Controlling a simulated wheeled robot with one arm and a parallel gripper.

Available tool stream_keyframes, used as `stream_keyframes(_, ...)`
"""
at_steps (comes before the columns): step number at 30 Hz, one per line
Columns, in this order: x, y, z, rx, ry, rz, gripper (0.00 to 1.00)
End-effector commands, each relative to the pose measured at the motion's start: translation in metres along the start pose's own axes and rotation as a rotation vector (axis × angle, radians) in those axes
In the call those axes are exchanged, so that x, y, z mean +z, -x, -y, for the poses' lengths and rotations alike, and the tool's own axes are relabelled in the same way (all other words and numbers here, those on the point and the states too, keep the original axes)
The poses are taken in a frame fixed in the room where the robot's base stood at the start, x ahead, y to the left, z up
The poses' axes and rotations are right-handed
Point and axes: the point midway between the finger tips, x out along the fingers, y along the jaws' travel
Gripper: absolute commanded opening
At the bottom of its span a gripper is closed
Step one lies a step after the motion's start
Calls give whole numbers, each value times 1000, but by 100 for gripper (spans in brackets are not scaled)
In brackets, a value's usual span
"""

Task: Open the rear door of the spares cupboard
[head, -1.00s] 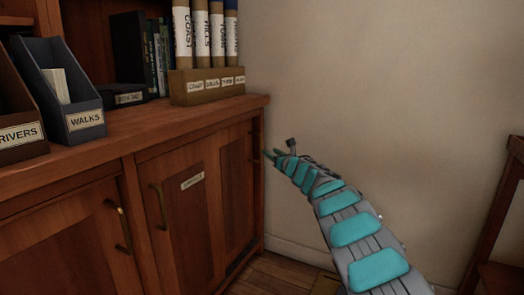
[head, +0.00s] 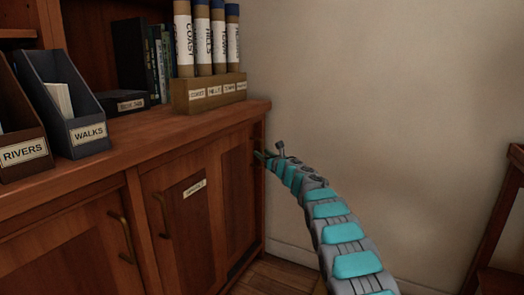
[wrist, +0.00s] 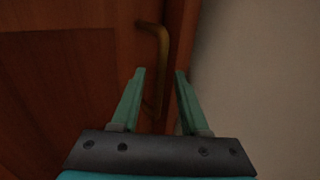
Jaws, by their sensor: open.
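The wooden cupboard's rear door (head: 240,195) is at the right end of the cabinet front and looks shut. Its upright brass handle (wrist: 163,60) shows in the wrist view near the door's right edge. In the head view the handle is small and partly behind my gripper (head: 262,158). My gripper is open, and in the wrist view its two green fingertips (wrist: 160,72) stand to either side of the handle's bar, the handle's lower part showing between them. I cannot tell whether either finger touches it. A label (head: 194,187) on the cupboard front is too blurred to read.
Other brass handles (head: 161,215) are on the doors to the left. The cabinet top (head: 130,140) holds file boxes (head: 70,105) and a rack of tubes (head: 208,92). A plain wall (head: 380,90) is right of the cabinet, and dark wooden furniture (head: 500,225) stands far right.

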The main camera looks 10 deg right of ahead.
Motion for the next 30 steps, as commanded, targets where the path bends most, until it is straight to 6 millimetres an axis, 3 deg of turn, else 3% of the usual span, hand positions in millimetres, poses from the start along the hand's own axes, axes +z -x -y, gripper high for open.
stream_keyframes(17, -2, -11, 0, -2, 4, -3, 45)
stream_keyframes(30, -2, -11, 0, -2, 3, -3, 0)
